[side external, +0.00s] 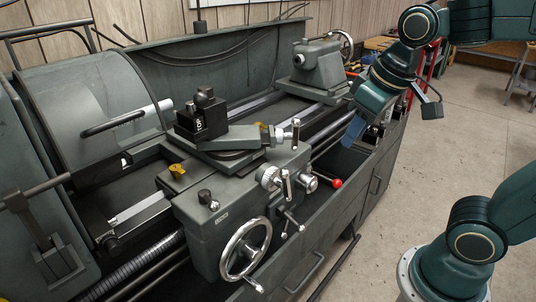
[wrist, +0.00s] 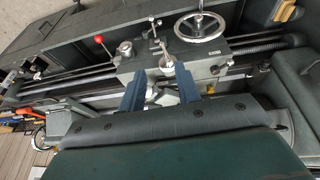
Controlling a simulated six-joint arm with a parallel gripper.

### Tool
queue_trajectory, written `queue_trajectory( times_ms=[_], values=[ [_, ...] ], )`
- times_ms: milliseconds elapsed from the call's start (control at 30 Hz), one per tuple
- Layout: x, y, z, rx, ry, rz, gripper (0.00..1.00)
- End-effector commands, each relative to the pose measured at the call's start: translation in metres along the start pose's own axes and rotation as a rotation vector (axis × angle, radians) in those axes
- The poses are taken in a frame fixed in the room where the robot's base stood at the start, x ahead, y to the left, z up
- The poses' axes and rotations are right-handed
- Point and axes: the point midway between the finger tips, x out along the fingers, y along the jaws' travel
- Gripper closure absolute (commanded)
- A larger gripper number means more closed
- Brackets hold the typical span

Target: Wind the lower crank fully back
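The lathe carriage carries two small silver cranks on its front side. The lower crank (side external: 271,178) has a round dial and an upright handle; it also shows in the wrist view (wrist: 168,69). The upper crank (side external: 283,134) sits above it, beside the tool slide. My gripper (side external: 351,138) is in the air to the right of both cranks in the side view, apart from them. In the wrist view my gripper (wrist: 159,82) is open, its two blue fingers wide apart and empty. The lower crank appears between and just beyond the fingertips there.
A large handwheel (side external: 245,250) is low on the apron. A red-knobbed lever (side external: 336,183) sticks out right of the lower crank, and a silver lever (side external: 292,220) is below. A black tool post (side external: 203,118) stands on the slide. The tailstock (side external: 317,62) is behind.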

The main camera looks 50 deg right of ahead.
Motion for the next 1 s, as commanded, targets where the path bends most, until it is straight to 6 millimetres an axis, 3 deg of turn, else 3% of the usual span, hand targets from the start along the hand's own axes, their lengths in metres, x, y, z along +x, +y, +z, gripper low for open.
queue_trajectory(
  times_ms=[267, 600, 1000],
  values=[
    [0.023, -0.001, -0.046, -0.011, -0.11, 0.046, 0.67],
    [0.066, -0.012, -0.094, -0.026, -0.237, 0.107, 0.67],
    [0.114, -0.028, -0.126, -0.04, -0.341, 0.164, 0.67]
  ],
)
